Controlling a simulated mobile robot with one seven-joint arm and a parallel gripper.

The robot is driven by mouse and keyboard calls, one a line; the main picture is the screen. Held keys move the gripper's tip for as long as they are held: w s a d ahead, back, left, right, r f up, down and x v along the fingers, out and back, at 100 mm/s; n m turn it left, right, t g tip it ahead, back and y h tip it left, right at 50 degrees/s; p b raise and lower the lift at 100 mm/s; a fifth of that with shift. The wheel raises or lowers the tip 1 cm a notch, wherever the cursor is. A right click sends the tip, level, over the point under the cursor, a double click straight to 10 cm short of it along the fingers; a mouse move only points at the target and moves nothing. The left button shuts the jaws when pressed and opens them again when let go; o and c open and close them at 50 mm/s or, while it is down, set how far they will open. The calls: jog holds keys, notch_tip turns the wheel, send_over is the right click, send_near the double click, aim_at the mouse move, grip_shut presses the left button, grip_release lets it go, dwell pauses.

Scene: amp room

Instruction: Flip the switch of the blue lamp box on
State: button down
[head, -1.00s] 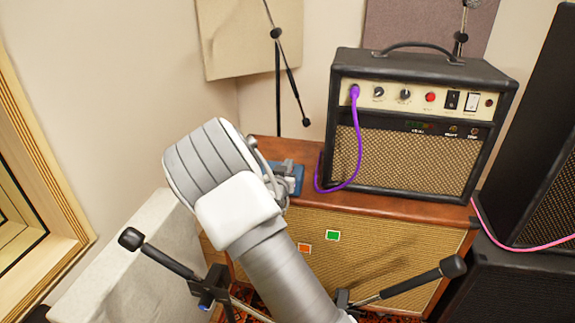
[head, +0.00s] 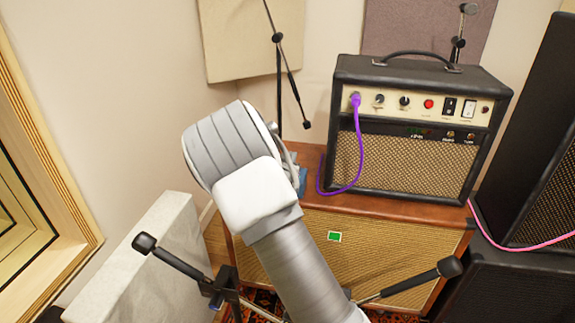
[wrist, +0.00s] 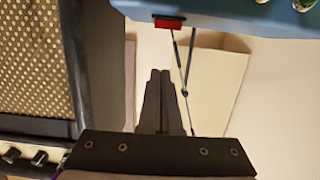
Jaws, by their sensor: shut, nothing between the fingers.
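The blue lamp box (head: 302,181) stands on the wooden cabinet left of the amp in the head view, mostly hidden behind my arm. In the wrist view the blue box (wrist: 230,15) fills the top right edge, partly cut off. A red switch (wrist: 169,22) sits on its edge, and parts of green, shiny round pieces show at the top. My gripper (wrist: 159,75) is shut and empty, its fingertips apart from the red switch and below it in the picture. The head view hides my gripper behind the arm.
A guitar amp (head: 405,165) with a purple cable (head: 360,150) stands on the wooden cabinet (head: 395,255), close right of the box. The amp's grille also fills the left of the wrist view (wrist: 30,60). Microphone stands (head: 280,90) rise behind. Black speakers (head: 530,150) stand at the right.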

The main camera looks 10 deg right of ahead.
jog(key=r+p+v, duration=0.1)
jog(key=p+v, duration=0.1)
jog(key=v, duration=0.7)
jog(key=shift+r, duration=0.2)
jog(key=shift+s, duration=0.15)
jog(key=s+a+r+n+g+y, duration=0.2)
jog(key=s+r+g+y, duration=0.3)
jog(key=s+r+y, duration=0.65)
jog(key=s+d+r+n+g+h, duration=0.1)
jog(key=s+d+g+h, duration=0.15)
jog(key=s, duration=1.05)
jog(key=s+d+r+n+g+h, duration=0.2)
jog(key=s+h, duration=0.1)
jog(key=s, duration=1)
notch_tip(320, 180, up, 18)
jog(key=p, duration=1.9)
jog(key=shift+w+a, duration=0.15)
jog(key=shift+w, duration=0.25)
